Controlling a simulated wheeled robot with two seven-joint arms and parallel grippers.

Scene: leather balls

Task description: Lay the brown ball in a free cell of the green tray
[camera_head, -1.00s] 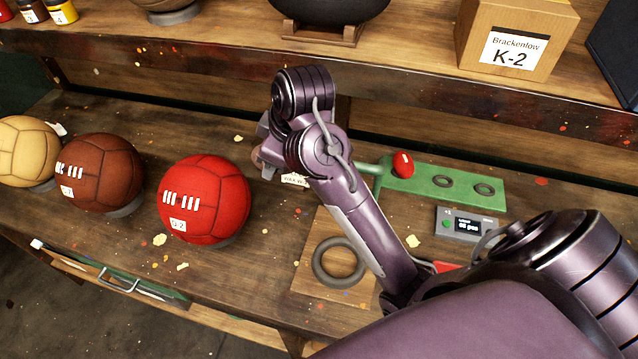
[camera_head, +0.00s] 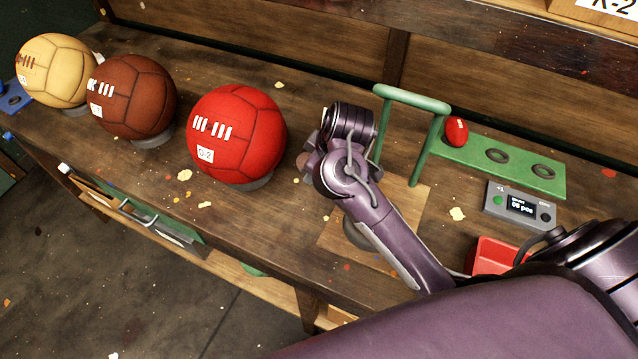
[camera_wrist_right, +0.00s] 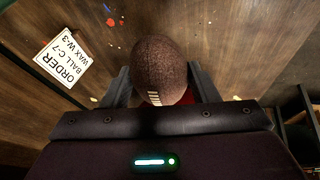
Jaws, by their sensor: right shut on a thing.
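The small brown ball (camera_wrist_right: 160,72) has white laces and sits between the two fingers of my right gripper (camera_wrist_right: 163,88) in the right wrist view. The fingers are shut on its sides. In the head view my right gripper (camera_head: 308,160) is left of the green tray, mostly hidden by its own wrist; only a bit of brown shows there. The green tray (camera_head: 518,174) lies at the right. A small red ball (camera_head: 456,129) sits in its left cell. Its middle ring (camera_head: 497,156) and right ring (camera_head: 543,171) are empty. My left gripper is not in view.
A green bar frame (camera_head: 411,97) stands between my gripper and the tray. A counter box (camera_head: 515,205) and a red bin (camera_head: 493,256) lie in front of the tray. A big red ball (camera_head: 237,133) stands left of my gripper. An order card (camera_wrist_right: 62,58) lies nearby.

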